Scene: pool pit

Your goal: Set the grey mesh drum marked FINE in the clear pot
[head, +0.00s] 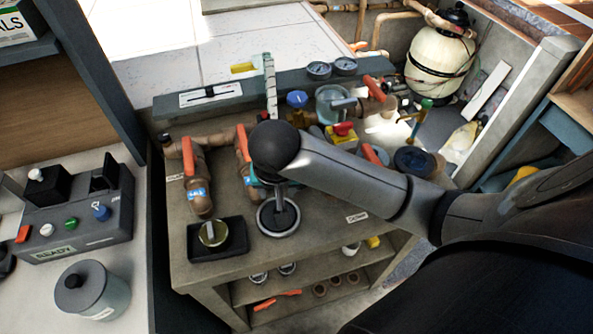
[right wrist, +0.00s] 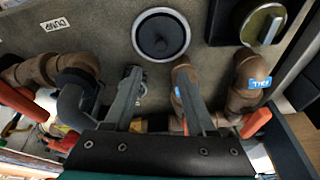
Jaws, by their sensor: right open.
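A clear bluish pot (head: 334,97) stands at the back of the workbench, among pipes and valves. I cannot read FINE on anything, so I cannot pick out the mesh drum for sure. A grey lidded canister (head: 92,292) with a black knob and an unreadable label stands on the left counter. My right gripper (head: 281,192) is over the bench, mostly hidden by its arm, near a silver ring with a dark centre (head: 278,217). In the right wrist view the gripper (right wrist: 160,80) is open and empty, with that ring (right wrist: 161,36) beyond its fingertips. My left gripper is out of view.
A black tray with a gold-rimmed knob (head: 213,234) sits beside brown pipes with orange handles (head: 196,180). A control box (head: 75,215) stands on the left counter. The lower shelf (head: 310,287) holds small cups. A cream tank (head: 440,65) stands at back right.

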